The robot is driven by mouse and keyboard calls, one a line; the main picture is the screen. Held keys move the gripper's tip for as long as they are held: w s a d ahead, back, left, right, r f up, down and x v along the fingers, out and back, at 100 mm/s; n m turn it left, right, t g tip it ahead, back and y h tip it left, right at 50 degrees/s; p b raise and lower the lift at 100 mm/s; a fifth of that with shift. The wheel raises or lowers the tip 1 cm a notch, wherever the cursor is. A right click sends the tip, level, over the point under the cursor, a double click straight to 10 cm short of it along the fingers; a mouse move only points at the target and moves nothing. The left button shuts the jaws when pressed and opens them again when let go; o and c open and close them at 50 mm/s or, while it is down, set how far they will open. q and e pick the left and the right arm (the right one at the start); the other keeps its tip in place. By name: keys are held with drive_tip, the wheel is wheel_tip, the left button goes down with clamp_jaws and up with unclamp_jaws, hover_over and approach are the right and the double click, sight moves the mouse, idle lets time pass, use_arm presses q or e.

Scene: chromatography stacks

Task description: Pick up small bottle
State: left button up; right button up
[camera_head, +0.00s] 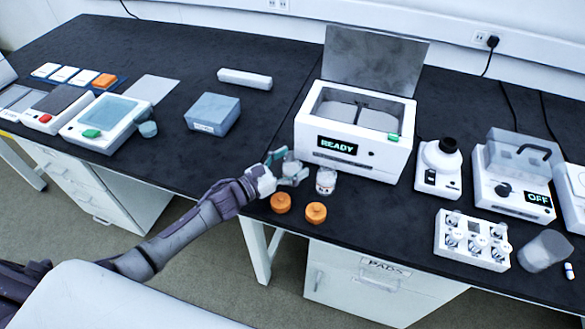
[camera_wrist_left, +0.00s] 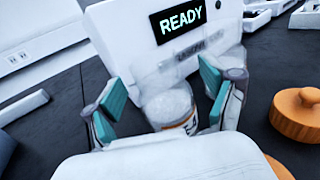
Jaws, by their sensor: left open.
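A small bottle (camera_head: 326,182), clear with whitish contents and a dark-marked label, stands upright on the black bench in front of the READY machine. My left gripper (camera_head: 288,168) is open just left of it, low over the bench. A pale, bottle-like shape shows between its fingers in the head view, partly covered by them. In the left wrist view, a clear small bottle with white contents (camera_wrist_left: 170,106) is between the teal pads of the gripper (camera_wrist_left: 165,98), with a gap at the left pad. Its lower part is hidden by the gripper body. My right gripper is not in view.
Two orange caps (camera_head: 280,203) (camera_head: 316,213) lie near the bench's front edge. The white READY machine (camera_head: 310,160) stands behind, lid raised. A white block of small vials (camera_head: 470,258) and a grey cylinder (camera_head: 545,251) are to the right. A blue-grey box (camera_head: 212,113) is left.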

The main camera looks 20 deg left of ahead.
use_arm(q)
drive_tip(key=c, duration=1.4)
